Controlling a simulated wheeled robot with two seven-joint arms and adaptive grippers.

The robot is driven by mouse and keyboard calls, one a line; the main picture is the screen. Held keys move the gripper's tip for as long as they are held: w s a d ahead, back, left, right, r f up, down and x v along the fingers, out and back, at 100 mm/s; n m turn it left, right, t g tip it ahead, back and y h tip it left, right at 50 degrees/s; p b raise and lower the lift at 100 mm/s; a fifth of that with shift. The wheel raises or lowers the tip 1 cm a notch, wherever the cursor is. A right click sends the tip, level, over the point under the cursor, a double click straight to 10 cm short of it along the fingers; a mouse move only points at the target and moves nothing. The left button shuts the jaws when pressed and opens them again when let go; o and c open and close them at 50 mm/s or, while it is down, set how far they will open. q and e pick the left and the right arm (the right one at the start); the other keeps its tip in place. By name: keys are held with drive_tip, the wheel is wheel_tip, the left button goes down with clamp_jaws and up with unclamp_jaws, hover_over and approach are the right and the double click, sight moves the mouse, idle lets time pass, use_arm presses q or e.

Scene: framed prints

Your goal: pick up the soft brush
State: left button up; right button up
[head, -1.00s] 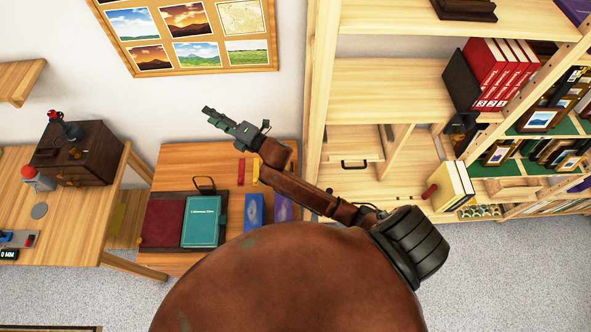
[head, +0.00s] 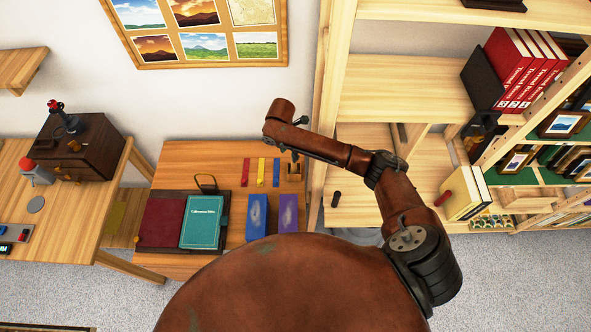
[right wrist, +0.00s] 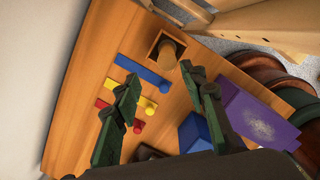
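My right gripper (head: 294,156) points down over the right end of the low wooden table. In the right wrist view it is open (right wrist: 160,74), its two green-black fingers apart with nothing between them. Beyond the fingertips, a small square wooden holder (right wrist: 152,54) has a light-brown round-ended piece (right wrist: 168,54) standing in it; this may be the soft brush, but I cannot make out bristles. The holder also shows small in the head view, partly behind the gripper. My left gripper is not in view.
Beside the holder lie a blue bar (right wrist: 140,73), a yellow bar (head: 261,172) and a red bar (head: 246,172). A blue box (head: 257,216), a purple box (head: 288,214) and a teal book (head: 202,221) are nearer me. A wooden shelf (head: 400,90) stands close on the right.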

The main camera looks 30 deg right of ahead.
sight(294, 167)
drive_tip(key=f, duration=0.2)
drive_tip(key=d+f, duration=0.1)
drive_tip(key=f, duration=0.2)
drive_tip(key=d+f, duration=0.1)
drive_tip(key=f, duration=0.1)
drive_tip(key=shift+s+f, duration=0.3)
drive_tip(key=shift+f, duration=0.1)
drive_tip(key=shift+c, duration=0.6)
clamp_jaws()
